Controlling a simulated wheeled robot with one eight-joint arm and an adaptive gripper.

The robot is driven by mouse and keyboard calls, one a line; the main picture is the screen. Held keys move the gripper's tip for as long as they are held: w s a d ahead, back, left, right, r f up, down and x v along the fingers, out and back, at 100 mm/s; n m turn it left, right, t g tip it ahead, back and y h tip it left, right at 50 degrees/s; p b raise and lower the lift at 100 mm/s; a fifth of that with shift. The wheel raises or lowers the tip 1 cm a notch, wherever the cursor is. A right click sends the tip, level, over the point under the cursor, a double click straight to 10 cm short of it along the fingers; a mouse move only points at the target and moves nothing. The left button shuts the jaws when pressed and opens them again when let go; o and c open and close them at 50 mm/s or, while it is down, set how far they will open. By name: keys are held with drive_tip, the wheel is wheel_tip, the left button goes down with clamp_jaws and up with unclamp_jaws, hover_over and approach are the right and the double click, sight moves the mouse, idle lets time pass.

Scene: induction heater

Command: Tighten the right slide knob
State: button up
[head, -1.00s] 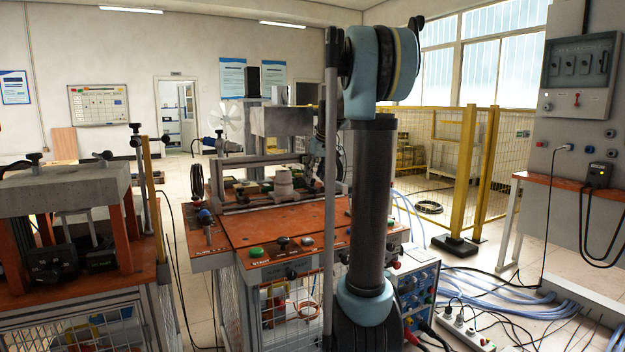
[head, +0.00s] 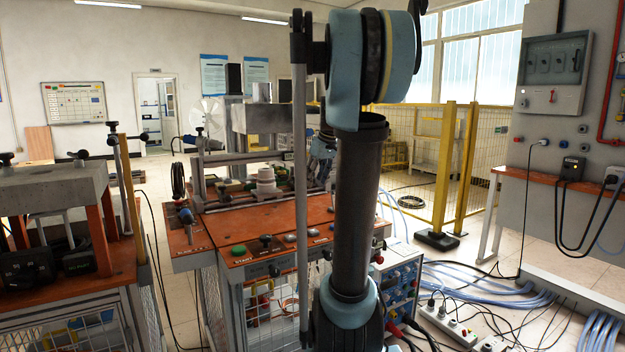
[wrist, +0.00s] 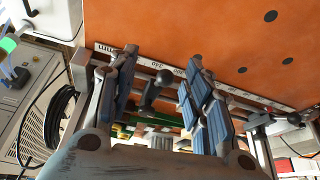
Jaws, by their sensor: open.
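My gripper (wrist: 162,66) is open in the wrist view, with one blue-grey padded finger on each side. A dark knob with a ball-ended lever (wrist: 151,92) shows between the fingers, apparently not gripped; whether it is the right slide knob I cannot tell.
Another bench (head: 75,285) stands at the left. Blue cables (head: 465,285) and power strips (head: 450,322) lie on the floor at right.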

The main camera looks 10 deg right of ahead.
sight(295, 179)
drive_tip(key=w+r+n+g+y, duration=0.1)
drive_tip(key=w+r+n, duration=0.45)
drive_tip(key=r, duration=0.95)
drive_tip(key=shift+m, duration=0.55)
drive_tip(key=x, duration=0.6)
drive_tip(key=w+x, duration=0.1)
drive_tip(key=x, duration=1)
drive_tip(key=shift+w+a+f, duration=0.1)
drive_tip(key=shift+w+a, duration=0.2)
drive_tip(key=shift+a, duration=0.15)
drive_tip(key=c, duration=1.1)
